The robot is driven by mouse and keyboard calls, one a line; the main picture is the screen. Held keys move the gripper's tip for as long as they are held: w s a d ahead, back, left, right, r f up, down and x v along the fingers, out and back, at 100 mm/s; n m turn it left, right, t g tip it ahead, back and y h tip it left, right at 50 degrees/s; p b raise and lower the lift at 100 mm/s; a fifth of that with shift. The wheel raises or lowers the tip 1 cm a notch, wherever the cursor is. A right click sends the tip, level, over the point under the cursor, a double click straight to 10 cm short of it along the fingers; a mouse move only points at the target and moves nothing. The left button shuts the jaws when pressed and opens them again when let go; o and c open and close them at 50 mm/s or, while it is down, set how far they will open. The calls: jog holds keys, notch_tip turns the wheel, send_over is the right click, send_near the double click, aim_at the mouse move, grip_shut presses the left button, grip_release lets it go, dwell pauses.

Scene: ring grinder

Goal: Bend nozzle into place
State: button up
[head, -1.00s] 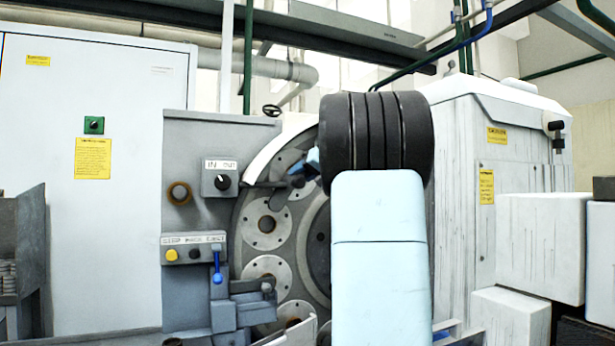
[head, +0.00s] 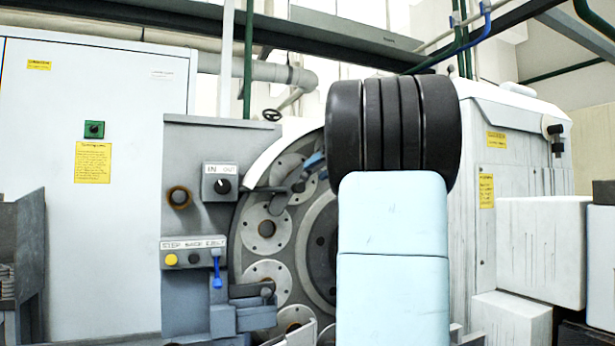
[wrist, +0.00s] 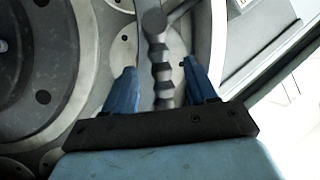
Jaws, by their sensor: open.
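The nozzle (wrist: 162,75) is a grey, ribbed, segmented tube. In the wrist view it hangs from a thicker rounded joint at the top and lies between my two blue fingers. My gripper (wrist: 160,84) is open around it, with a gap visible on each side. In the head view the nozzle (head: 283,201) shows as a small curved grey piece in front of the round plate, left of my arm. A blue finger of my gripper (head: 314,160) shows just beside it; the rest is hidden behind my arm.
The large round plate (head: 265,238) with several discs stands behind the nozzle. A control box with a black knob (head: 222,184) and a button panel (head: 193,252) are to the left. White blocks (head: 540,250) stand at right.

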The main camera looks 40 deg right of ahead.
jog(key=v, duration=0.6)
jog(key=shift+a, duration=0.1)
dwell(0.4)
jog(key=s+a+f+n+g, duration=0.1)
jog(key=s+a+f+g, duration=0.25)
jog(key=a+f, duration=0.6)
jog(key=s+a+f+g, duration=0.2)
jog(key=s+a+f, duration=0.2)
jog(key=a+f, duration=0.55)
jog(key=s+a+f+n+g+h, duration=0.2)
jog(key=s+a+f+g+h, duration=0.1)
jog(key=s+a+f, duration=1)
notch_tip(320, 180, down, 3)
jog(key=shift+s+a+f+n, duration=0.2)
jog(key=shift+s+n, duration=0.2)
jog(key=shift+s, duration=0.5)
